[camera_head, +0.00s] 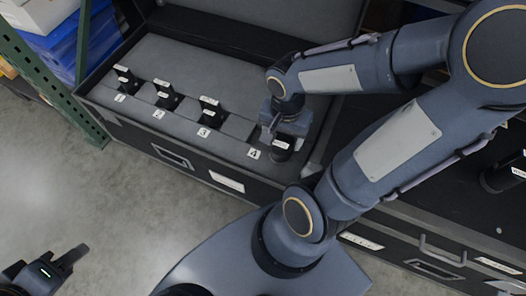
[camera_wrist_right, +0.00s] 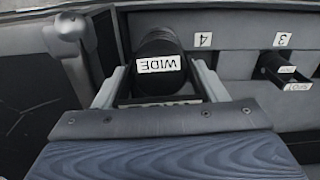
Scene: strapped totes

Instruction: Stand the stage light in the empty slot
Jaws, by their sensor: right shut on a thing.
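The stage light (camera_head: 281,150) is a black cylinder with a white label. It is at the right end of the grey case, beside label 4. In the right wrist view the light (camera_wrist_right: 158,45) reads "WIDE" and lies between both fingers of my right gripper (camera_wrist_right: 158,80), which is shut on it. My right gripper (camera_head: 282,128) hides part of the slot, so I cannot tell whether the light touches the bottom. The grey case (camera_head: 190,58) has numbered places 1 to 4. My left gripper (camera_head: 68,262) is low at the left, away from the case; its opening is unclear.
Black lights stand at place 1 (camera_head: 124,78), place 2 (camera_head: 166,96) and place 3 (camera_head: 210,112). A green rack post (camera_head: 50,85) stands left of the case. Another dark case (camera_head: 450,215) is at the right. The floor (camera_head: 90,190) at front left is clear.

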